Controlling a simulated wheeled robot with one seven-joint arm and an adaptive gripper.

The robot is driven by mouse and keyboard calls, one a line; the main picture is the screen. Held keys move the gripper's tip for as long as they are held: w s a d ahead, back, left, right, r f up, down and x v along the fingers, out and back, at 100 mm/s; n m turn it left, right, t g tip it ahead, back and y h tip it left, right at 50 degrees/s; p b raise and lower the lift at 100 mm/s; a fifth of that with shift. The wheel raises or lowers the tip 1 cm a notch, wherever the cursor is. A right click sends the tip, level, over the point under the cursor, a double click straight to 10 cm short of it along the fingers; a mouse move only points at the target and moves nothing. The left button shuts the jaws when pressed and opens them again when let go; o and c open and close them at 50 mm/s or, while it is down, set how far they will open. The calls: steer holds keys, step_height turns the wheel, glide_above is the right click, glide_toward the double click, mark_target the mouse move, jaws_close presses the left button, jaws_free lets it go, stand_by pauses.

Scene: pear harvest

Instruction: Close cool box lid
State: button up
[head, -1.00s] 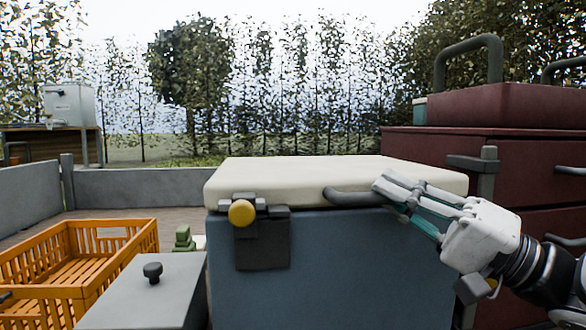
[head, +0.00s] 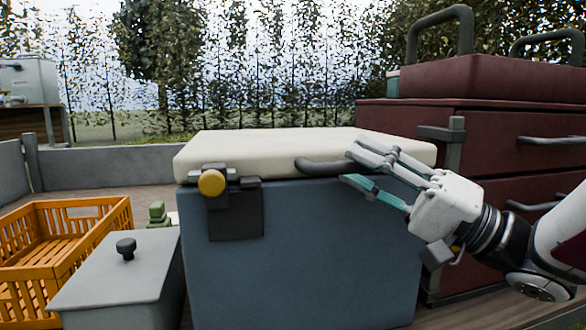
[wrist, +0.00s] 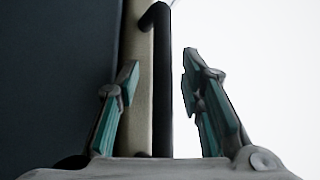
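The cool box is a blue-grey box (head: 320,260) with a cream lid (head: 270,150). The lid lies flat on top of the box in the head view. A dark bar handle (head: 318,167) runs along the lid's front edge; it also shows upright in the wrist view (wrist: 160,100). A yellow round knob (head: 211,183) and dark latch plate (head: 237,215) sit at the front left. My gripper (head: 353,165) is at the handle's right end with its fingers spread. In the wrist view my gripper (wrist: 162,66) has one finger on each side of the handle, with a gap visible on the right.
A grey bin with a black-knobbed lid (head: 120,270) stands left of the cool box, beside an orange crate (head: 100,216). A dark red drawer cabinet (head: 480,135) stands close behind my gripper on the right. A low grey wall (head: 100,165) runs behind.

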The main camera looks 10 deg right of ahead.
step_height(320, 180, up, 10)
steer(key=shift+f, duration=0.1)
stand_by(0.5)
